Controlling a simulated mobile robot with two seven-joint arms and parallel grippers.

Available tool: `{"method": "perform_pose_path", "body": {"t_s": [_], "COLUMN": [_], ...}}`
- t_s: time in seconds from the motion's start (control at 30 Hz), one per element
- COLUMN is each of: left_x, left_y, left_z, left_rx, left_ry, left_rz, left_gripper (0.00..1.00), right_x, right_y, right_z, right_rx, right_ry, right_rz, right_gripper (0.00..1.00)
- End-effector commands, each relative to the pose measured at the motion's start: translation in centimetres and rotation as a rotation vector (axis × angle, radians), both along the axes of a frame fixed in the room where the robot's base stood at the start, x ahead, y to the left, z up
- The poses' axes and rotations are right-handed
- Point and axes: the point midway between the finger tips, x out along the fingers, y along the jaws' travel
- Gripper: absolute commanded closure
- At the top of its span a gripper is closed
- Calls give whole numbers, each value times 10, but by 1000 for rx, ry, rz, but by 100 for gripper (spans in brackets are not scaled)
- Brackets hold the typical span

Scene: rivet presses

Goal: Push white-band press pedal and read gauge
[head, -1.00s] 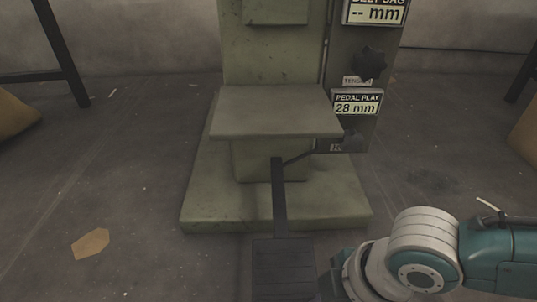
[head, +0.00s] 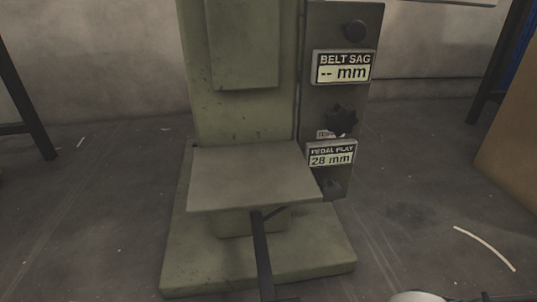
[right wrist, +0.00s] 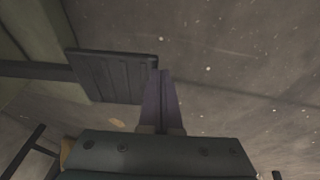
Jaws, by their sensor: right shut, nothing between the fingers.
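The green press (head: 240,110) stands ahead of me with a flat table and a base plate; no white band shows on the visible part. Its dark pedal lever (head: 262,258) runs down out of the head view. The ribbed black pedal plate (right wrist: 112,75) shows in the right wrist view. My right gripper (right wrist: 160,74) is shut and empty, its fingertips at the plate's right edge in the picture; I cannot tell whether they touch. The pedal play gauge (head: 331,157) reads 28 mm. The belt sag gauge (head: 343,70) reads "-- mm". My left gripper is out of view.
A dark control panel (head: 314,115) on the press's right side carries a star-shaped knob (head: 341,122) and round knobs. A pale curved strip (head: 485,248) lies on the floor at right. A brown box-like thing (head: 510,150) stands at the right edge. The floor around the base is mostly clear.

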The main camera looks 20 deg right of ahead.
Motion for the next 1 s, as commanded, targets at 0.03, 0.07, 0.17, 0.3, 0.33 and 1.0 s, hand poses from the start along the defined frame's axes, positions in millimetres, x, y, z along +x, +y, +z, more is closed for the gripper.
{"method": "perform_pose_path", "body": {"t_s": [0.03, 0.07, 0.17, 0.3, 0.33, 1.0], "left_x": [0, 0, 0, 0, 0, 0], "left_y": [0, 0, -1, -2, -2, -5], "left_z": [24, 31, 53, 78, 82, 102], "left_rx": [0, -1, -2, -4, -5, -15], "left_ry": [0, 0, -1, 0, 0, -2], "left_rz": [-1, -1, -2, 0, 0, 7], "left_gripper": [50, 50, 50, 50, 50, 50], "right_x": [-1, -3, -10, -16, -18, -25], "right_y": [3, 1, -5, -10, -11, -17], "right_z": [24, 31, 53, 80, 85, 108], "right_rx": [8, 8, 8, 11, 11, 15], "right_ry": [-4, -4, -5, -8, -8, -13], "right_rz": [0, 0, 0, -1, -1, -1], "right_gripper": [100, 100, 100, 100, 100, 100]}}
